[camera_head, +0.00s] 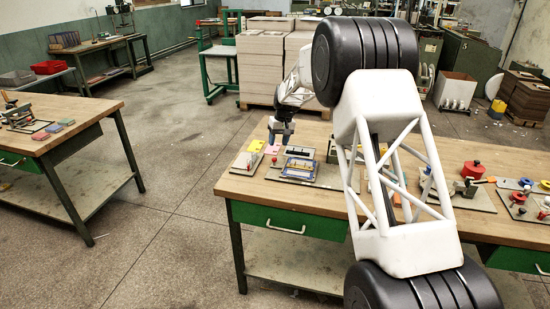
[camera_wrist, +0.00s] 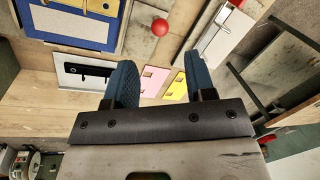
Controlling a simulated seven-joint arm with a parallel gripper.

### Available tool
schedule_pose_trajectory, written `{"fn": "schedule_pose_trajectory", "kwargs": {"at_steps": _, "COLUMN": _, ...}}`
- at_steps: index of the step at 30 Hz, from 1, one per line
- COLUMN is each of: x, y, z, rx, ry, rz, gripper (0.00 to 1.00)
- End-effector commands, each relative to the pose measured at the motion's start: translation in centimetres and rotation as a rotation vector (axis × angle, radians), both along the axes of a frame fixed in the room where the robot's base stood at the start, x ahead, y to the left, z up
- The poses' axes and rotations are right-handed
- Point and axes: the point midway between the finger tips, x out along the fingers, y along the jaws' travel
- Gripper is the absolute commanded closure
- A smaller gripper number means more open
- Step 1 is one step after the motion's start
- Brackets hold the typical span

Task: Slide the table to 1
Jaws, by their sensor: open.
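A greyboard feeder fixture (camera_head: 300,168) with a blue and yellow framed part stands on the workbench's left half. In the wrist view, a blue part with a yellow edge and pale top (camera_wrist: 70,22) fills the upper left. A red ball knob (camera_wrist: 160,28) lies right of it; it also shows in the head view (camera_head: 274,160). I cannot tell which piece is the sliding table, and no mark 1 is readable. My gripper (camera_head: 283,140) is above the bench behind the fixture.
A pink card (camera_wrist: 153,80) and a yellow card (camera_wrist: 177,88) lie below the fingers. A white plate with a black slot (camera_wrist: 85,72) is to their left. More fixtures with red knobs (camera_head: 472,169) stand on the bench's right. Bare wood (camera_head: 238,185) shows at its left front.

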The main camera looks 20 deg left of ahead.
Motion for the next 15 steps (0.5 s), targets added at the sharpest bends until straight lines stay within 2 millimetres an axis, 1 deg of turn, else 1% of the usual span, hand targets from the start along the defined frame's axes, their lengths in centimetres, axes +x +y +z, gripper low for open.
{"fn": "schedule_pose_trajectory", "kwargs": {"at_steps": 5, "x": 0.0, "y": 0.0, "z": -0.3, "rx": -0.001, "ry": 0.001, "rz": 0.0, "gripper": 0.5}}
{"fn": "schedule_pose_trajectory", "kwargs": {"at_steps": 8, "x": -0.1, "y": 0.1, "z": -0.8, "rx": -0.001, "ry": 0.001, "rz": 0.0, "gripper": 0.5}}
{"fn": "schedule_pose_trajectory", "kwargs": {"at_steps": 15, "x": -0.4, "y": 0.5, "z": -3.1, "rx": -0.001, "ry": 0.001, "rz": 0.0, "gripper": 0.5}}
